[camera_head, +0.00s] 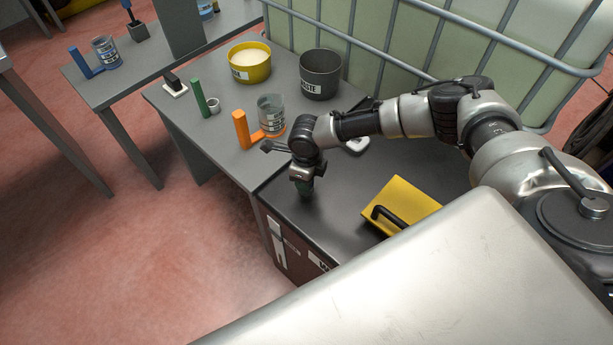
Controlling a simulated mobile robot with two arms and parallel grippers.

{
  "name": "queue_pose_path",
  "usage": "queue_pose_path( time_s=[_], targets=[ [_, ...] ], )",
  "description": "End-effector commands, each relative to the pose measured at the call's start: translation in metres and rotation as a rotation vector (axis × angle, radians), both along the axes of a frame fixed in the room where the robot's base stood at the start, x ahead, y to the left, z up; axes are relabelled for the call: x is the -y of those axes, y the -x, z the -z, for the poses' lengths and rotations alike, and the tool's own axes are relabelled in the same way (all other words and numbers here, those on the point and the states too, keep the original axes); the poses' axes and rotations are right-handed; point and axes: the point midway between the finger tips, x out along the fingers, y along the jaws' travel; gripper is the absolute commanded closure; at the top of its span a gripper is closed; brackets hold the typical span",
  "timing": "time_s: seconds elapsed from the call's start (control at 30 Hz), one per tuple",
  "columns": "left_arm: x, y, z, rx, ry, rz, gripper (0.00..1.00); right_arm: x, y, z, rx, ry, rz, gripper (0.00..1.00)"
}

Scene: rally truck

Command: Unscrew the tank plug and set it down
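My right gripper (305,188) points down over the left part of a black-topped cabinet or tank (330,221). A small dark green piece shows at its fingertips, which may be the tank plug. The wrist hides most of it, so I cannot tell whether the fingers are closed on it or whether it touches the black top. My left gripper is not in view.
A yellow lid-like block with a black handle (404,203) lies right of my gripper. Behind stand an orange-handled beaker (272,118), a yellow tub (249,66) and a dark waste bucket (320,76). A caged tank (400,45) bounds the back.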

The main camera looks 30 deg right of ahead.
Motion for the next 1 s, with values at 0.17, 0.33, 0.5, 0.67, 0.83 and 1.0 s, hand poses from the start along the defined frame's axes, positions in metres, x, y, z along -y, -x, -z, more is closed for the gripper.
queue_pose_path(
  time_s=[0.17,0.33,0.5,0.67,0.83,1.0],
  targets=[
    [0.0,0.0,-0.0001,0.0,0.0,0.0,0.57,0.001,-0.001,-0.0005,0.003,0.002,0.002,0.45],
    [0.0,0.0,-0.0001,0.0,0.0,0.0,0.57,0.0006,-0.0005,-0.0003,0.001,0.002,0.007,0.45],
    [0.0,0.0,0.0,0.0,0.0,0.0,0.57,0.0004,0.0009,0.0008,-0.002,0.001,0.165,0.45],
    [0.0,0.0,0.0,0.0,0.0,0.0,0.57,0.0,0.0009,0.0005,-0.002,0.0,0.406,0.45],
    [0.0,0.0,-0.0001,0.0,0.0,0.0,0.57,0.0,0.0009,0.0003,-0.001,0.001,0.593,0.45],
    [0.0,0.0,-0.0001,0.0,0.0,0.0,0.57,0.0002,0.0004,-0.0001,0.001,0.001,0.635,0.45]
  ],
)
